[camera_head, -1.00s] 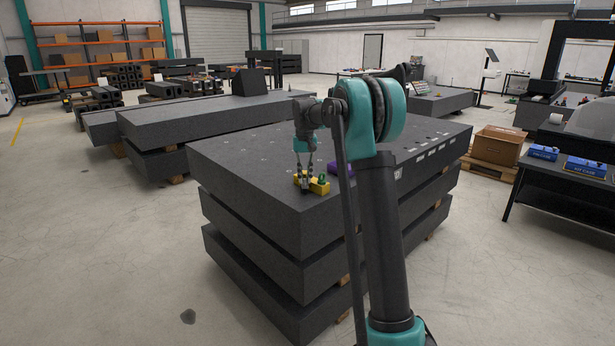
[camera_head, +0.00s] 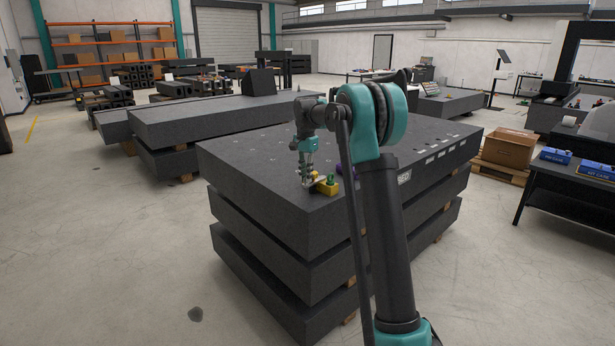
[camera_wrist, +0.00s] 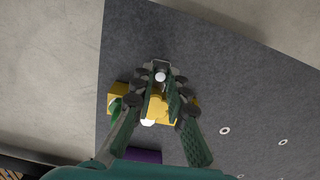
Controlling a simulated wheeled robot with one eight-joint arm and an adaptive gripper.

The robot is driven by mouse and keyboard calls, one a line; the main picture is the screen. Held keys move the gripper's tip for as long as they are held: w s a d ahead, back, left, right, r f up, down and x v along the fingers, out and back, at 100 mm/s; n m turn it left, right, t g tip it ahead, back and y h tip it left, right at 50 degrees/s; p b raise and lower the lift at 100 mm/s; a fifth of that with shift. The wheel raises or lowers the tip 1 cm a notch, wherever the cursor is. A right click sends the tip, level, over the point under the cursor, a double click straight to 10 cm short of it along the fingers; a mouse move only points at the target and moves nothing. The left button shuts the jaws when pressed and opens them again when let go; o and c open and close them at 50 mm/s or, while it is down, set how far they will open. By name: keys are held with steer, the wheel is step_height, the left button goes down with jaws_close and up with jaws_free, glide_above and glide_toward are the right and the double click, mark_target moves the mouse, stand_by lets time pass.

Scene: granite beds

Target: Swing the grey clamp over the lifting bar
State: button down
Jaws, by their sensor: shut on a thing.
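The yellow fixture (camera_head: 327,189) with a green knob (camera_head: 331,178) sits near the front corner of the top granite slab. My gripper (camera_head: 308,182) points down at the left side of the fixture. In the wrist view, my gripper (camera_wrist: 158,97) is shut on the grey clamp (camera_wrist: 160,68), whose end with a pale round stud shows beyond the fingertips. My fingers hide most of the clamp. I cannot clearly make out the lifting bar.
The granite slab (camera_head: 255,165) is the top of a stack, and its edge is close to the fixture. A purple object (camera_wrist: 144,156) lies beside the fixture, mostly hidden by my arm in the head view. The slab behind is mostly clear.

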steer(key=shift+w+a+m, duration=0.1)
steer(key=shift+w+m, duration=0.1)
steer(key=shift+m, duration=0.3)
steer(key=c, duration=1.8)
jaws_free()
steer(key=shift+r, duration=0.1)
step_height(320, 180, up, 12)
steer(key=shift+f, duration=0.1)
steer(key=s+d+f+n+t, duration=0.1)
steer(key=s+d+f+n, duration=0.2)
steer(key=s+f, duration=0.6)
steer(key=s+d+f+n+t, duration=0.1)
steer(key=s+d+f+n, duration=0.2)
steer(key=s+f, duration=0.7)
steer(key=s+d+f+n+t, duration=0.2)
steer(key=s+f, duration=0.7)
steer(key=s, duration=1.5)
steer(key=shift+s+d+f+n, duration=0.1)
steer(key=shift+s+d+n, duration=0.1)
steer(key=shift+d+n, duration=0.45)
steer(key=shift+s+d+f+n, duration=0.1)
steer(key=shift+s+d+n, duration=0.1)
steer(key=shift+d+n, duration=0.45)
